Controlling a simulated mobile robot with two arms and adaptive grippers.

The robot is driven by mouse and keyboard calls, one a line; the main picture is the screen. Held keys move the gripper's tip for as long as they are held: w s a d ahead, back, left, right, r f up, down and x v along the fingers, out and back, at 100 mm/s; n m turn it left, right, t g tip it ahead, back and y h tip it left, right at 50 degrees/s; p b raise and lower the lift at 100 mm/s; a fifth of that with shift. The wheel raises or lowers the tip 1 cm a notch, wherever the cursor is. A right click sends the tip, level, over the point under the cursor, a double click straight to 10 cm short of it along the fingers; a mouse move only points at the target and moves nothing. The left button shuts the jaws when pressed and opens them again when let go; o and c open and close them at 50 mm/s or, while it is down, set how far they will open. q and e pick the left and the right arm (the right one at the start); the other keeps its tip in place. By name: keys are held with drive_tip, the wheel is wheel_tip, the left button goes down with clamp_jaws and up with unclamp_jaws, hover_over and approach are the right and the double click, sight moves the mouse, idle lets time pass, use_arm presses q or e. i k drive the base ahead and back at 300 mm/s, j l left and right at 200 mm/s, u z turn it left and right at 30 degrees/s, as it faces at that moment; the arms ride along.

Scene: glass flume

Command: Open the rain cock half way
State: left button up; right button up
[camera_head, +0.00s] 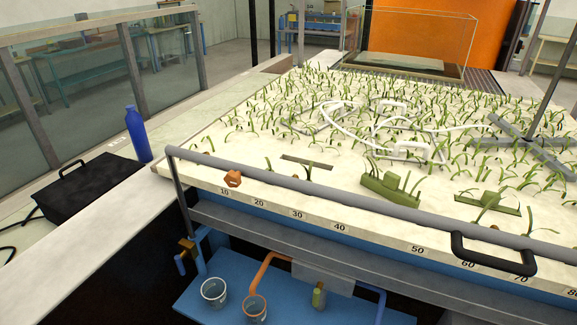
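No part is clearly marked as the rain cock, and I cannot tell its setting. A small yellow-brown fitting with a blue pipe piece (187,246) sits low at the left end of the bench, below the rail, and may be a valve. A black D-shaped handle (492,268) is fixed at the front rail near the scale marks 60 and 70. An orange hex-shaped piece (232,178) stands on the pale bed near mark 10. Neither of my grippers shows in the head view.
A grey rail (330,190) runs along the bed's front edge. Green block models (390,188), white tubing (415,150) and grass tufts cover the bed. Glass beakers (214,293) stand on the blue lower shelf. A blue bottle (137,135) and black box (80,195) stand left.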

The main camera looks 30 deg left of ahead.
sight(178, 258)
drive_tip(key=u, duration=1.7)
